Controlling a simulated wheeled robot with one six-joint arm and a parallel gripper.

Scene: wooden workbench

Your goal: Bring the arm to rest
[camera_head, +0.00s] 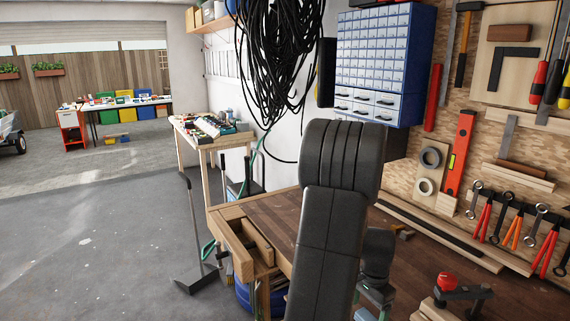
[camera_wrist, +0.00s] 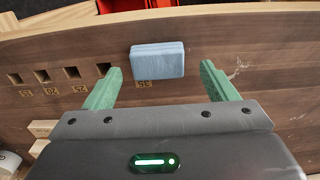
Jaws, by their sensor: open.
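My arm (camera_head: 335,220) rises dark grey through the middle of the head view, bent at the top. It hides part of the workbench (camera_head: 270,217). In the wrist view my gripper (camera_wrist: 161,68) is open, with its two green fingers wide apart and nothing held. A light blue block (camera_wrist: 158,60) shows between and just beyond the fingertips, apart from both. It is at a wooden board (camera_wrist: 215,45), by the mark 35. I cannot tell how deep it sits in the board.
Square holes (camera_wrist: 72,73) with number marks line the board left of the block. A red-topped tool (camera_head: 447,282) stands on the bench at right. The tool wall (camera_head: 455,130) and blue drawer cabinet (camera_head: 375,60) stand behind. Open floor (camera_head: 90,240) lies at left.

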